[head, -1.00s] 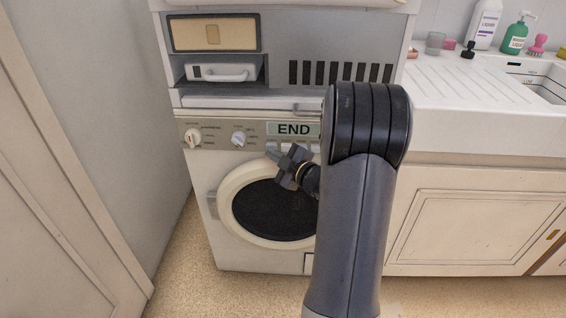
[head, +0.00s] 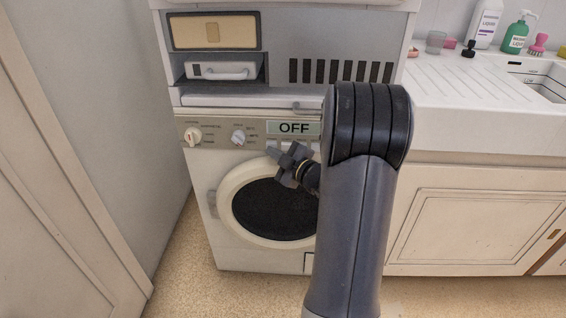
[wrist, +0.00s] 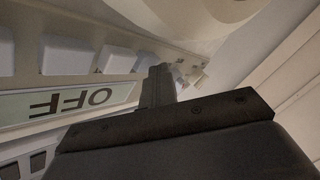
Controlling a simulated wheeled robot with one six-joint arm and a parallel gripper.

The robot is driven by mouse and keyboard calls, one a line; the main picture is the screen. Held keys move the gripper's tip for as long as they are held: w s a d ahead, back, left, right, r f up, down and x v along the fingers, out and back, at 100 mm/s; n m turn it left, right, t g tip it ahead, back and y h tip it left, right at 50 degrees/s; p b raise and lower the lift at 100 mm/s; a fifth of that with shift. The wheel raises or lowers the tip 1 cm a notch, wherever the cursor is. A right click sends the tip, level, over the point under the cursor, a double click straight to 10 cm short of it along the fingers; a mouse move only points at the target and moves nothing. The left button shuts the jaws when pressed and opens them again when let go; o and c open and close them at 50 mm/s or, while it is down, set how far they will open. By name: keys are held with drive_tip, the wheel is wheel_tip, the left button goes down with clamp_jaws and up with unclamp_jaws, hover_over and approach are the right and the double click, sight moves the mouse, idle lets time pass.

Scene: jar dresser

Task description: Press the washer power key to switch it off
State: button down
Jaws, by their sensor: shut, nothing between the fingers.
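The white washer (head: 229,252) stands under a grey-fronted unit. Its display (head: 294,128) reads OFF, and it also shows upside down in the wrist view (wrist: 62,103). A row of pale keys (wrist: 65,57) runs beside the display in the wrist view. My gripper (head: 270,153) is shut and empty, with its tip at the left end of the key row just below the display. In the wrist view its fingers (wrist: 160,80) reach the panel by the end of the row. The fingers and arm hide some keys, and I cannot tell whether the tip touches one.
Two dials (head: 193,137) sit on the panel's left. The round door (head: 272,209) is just below my gripper. A pale wall or door panel (head: 60,150) stands at left. The sink counter (head: 465,88) with bottles is at right.

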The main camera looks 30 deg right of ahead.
drive_tip(key=shift+s, duration=0.1)
drive_tip(key=s+a+b, duration=0.1)
drive_tip(key=s+a, duration=0.2)
drive_tip(key=s, duration=0.2)
drive_tip(key=shift+a, duration=0.2)
idle(0.4)
drive_tip(key=shift+w, duration=0.1)
